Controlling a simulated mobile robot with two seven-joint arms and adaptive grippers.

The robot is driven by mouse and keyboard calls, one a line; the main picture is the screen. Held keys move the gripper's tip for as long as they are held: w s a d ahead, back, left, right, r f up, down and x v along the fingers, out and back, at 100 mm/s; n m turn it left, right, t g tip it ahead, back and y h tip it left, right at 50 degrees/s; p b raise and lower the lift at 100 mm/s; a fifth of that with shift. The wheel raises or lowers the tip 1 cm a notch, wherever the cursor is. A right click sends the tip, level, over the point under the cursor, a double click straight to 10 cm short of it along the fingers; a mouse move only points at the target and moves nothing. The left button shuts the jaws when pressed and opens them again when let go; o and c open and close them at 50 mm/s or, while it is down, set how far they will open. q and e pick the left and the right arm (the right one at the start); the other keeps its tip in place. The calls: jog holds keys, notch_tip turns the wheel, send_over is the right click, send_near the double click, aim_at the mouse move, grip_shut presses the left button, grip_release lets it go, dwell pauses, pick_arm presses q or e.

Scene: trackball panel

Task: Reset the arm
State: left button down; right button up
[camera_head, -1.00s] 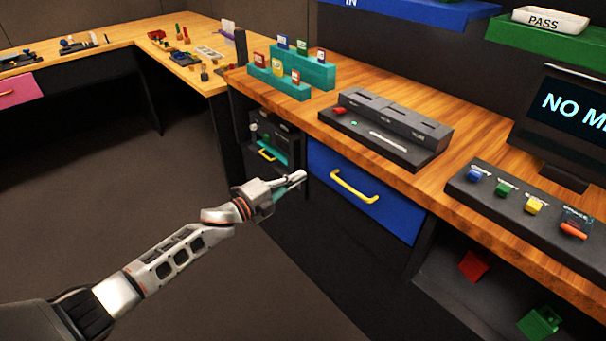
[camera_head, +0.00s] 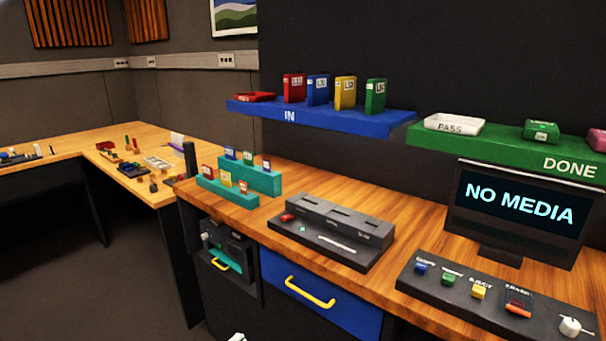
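Only a small pale tip of my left gripper (camera_head: 237,337) shows at the bottom edge, in front of the dark cabinet below the desk. The rest of that arm is out of view, and I cannot tell whether its fingers are open or shut. I see nothing held at the visible tip. My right gripper is not in view.
The wooden desk (camera_head: 398,238) holds a dark slotted device (camera_head: 330,232), a button panel (camera_head: 445,283) with a white knob (camera_head: 570,326), and a "NO MEDIA" monitor (camera_head: 520,203). A blue drawer (camera_head: 350,313) is below. Blue (camera_head: 330,115) and green (camera_head: 480,145) shelves hang above.

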pick_arm(q)
jog(key=s+a+f+n+g+y+p, duration=0.1)
jog(key=s+f+n+y, duration=0.1)
jog(key=s+n, duration=0.3)
jog(key=s+f+n+g+y+p, duration=0.1)
jog(key=s+f+n, duration=0.3)
jog(key=s, duration=0.9)
jog(key=s+a+f+n+g+y+p, duration=0.1)
jog(key=s+f+n+g+y, duration=0.1)
jog(key=s, duration=0.6)
jog(key=f+n+y, duration=0.1)
jog(key=f+n, duration=0.1)
jog(key=n, duration=0.1)
jog(key=shift+s+a+n, duration=0.3)
jog(key=shift+s, duration=0.1)
